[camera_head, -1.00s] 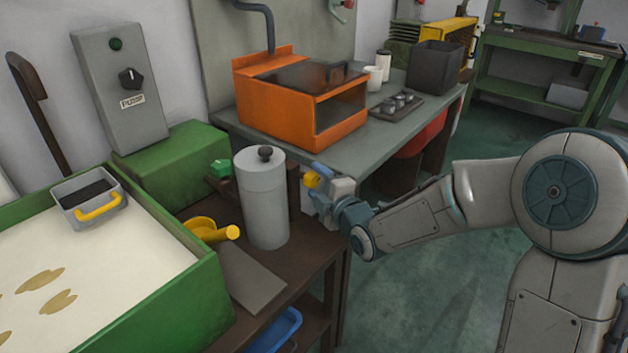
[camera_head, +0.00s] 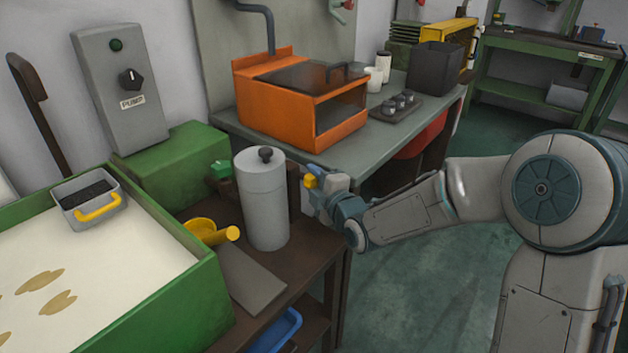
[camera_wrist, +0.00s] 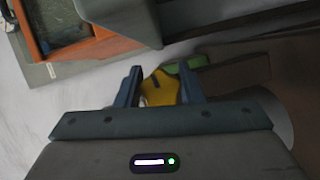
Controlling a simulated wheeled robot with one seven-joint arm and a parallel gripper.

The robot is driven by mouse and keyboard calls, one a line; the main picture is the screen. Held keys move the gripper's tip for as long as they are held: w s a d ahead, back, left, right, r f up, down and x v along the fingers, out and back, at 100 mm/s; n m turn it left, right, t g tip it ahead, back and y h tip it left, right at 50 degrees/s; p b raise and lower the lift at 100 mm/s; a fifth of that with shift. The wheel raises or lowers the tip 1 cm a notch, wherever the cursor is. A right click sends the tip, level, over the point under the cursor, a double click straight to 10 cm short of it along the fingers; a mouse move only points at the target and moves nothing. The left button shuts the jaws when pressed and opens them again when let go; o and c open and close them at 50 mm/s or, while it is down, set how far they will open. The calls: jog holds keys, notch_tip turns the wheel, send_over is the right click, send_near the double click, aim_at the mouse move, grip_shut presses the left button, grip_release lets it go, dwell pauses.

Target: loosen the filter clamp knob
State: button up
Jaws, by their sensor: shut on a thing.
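The filter clamp knob, a yellow knob (camera_wrist: 160,88), sits between the two fingers of my gripper (camera_wrist: 160,78) in the wrist view. The fingers are shut on it, one on each side. In the head view the yellow knob (camera_head: 310,182) shows at the tip of my gripper (camera_head: 320,186), at the right of the grey canister, by a brown upright. The gripper and that upright hide how the knob is mounted.
A grey canister (camera_head: 262,205) with a black top knob stands on the brown bench. A yellow scoop (camera_head: 207,231), a green sand tray (camera_head: 190,300) and a green valve handle (camera_head: 220,170) are nearby. An orange box (camera_head: 300,110) stands on the table behind.

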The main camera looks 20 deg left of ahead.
jog(key=shift+m+g+p, duration=0.5)
jog(key=shift+m+g, duration=0.1)
jog(key=shift+m, duration=0.6)
jog(key=shift+r+m+g+h+p, duration=0.1)
jog(key=shift+m+g+h+p, duration=0.35)
jog(key=shift+m+p, duration=0.55)
jog(key=m+g+p, duration=0.1)
jog(key=p, duration=0.2)
jog(key=shift+m+g, duration=0.25)
jog(key=shift+m, duration=0.15)
jog(key=shift+s+f+m+p, duration=0.1)
jog(key=shift+f+m+p, duration=0.1)
jog(key=shift+m+p, duration=0.3)
jog(key=shift+f, duration=0.1)
jog(key=o, duration=1)
